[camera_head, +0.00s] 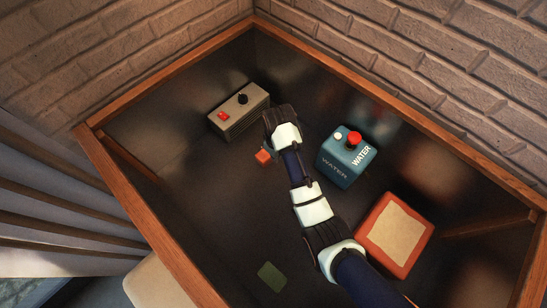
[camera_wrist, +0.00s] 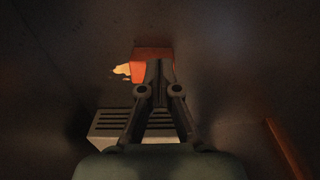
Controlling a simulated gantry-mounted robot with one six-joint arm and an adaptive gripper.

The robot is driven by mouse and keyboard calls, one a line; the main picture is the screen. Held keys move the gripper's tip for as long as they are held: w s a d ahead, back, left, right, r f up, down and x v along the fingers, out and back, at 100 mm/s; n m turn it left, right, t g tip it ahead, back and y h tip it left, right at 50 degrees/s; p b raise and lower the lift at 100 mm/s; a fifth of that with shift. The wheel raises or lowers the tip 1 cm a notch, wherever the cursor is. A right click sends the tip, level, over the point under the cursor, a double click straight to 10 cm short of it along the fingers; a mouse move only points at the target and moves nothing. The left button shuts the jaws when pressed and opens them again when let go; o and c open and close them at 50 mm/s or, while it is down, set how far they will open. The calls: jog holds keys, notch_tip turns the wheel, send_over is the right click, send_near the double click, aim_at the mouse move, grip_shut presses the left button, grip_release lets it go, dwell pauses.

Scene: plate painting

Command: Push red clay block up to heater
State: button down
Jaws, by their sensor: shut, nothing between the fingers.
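The small red clay block (camera_head: 263,157) lies on the dark table just below the heater (camera_head: 228,124) in the head view, with a gap between them. The heater is a grey box with a red switch and a black knob. My gripper (camera_head: 268,143) is low over the table, right of the heater and close to the block. In the wrist view, the shut, empty fingers (camera_wrist: 158,64) overlap the lower right of the block (camera_wrist: 143,66); I cannot tell whether they touch it. The slotted heater (camera_wrist: 112,122) shows below, partly hidden by my gripper.
A blue water box (camera_head: 340,168) with a red button stands right of my arm. A red-orange box with a beige top (camera_head: 372,225) stands lower right. A green square (camera_head: 271,277) lies at the front. A wooden rim (camera_head: 130,205) borders the table; the left middle is clear.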

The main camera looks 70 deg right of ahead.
aim_at(280, 172)
jog(key=f+b, duration=0.1)
jog(key=f, duration=0.3)
jog(key=s+f+b, duration=0.1)
jog(key=f+b, duration=0.1)
jog(key=f, duration=0.1)
jog(key=d+f+b, duration=0.1)
jog(key=f+b, duration=0.1)
jog(key=f, duration=0.2)
jog(key=shift+s+f, duration=0.3)
jog(key=shift+s, duration=0.05)
jog(key=shift+w+f+b, duration=0.2)
jog(key=shift+f+b, duration=0.15)
jog(key=shift+f, duration=0.2)
jog(key=w, duration=0.1)
jog(key=w+d+b, duration=0.1)
jog(key=w, duration=0.1)
jog(key=shift+w+d+r+b, duration=0.1)
jog(key=shift+d+r+b, duration=0.2)
jog(key=shift+d+b, duration=0.05)
jog(key=shift+r, duration=0.1)
jog(key=shift+w, duration=0.1)
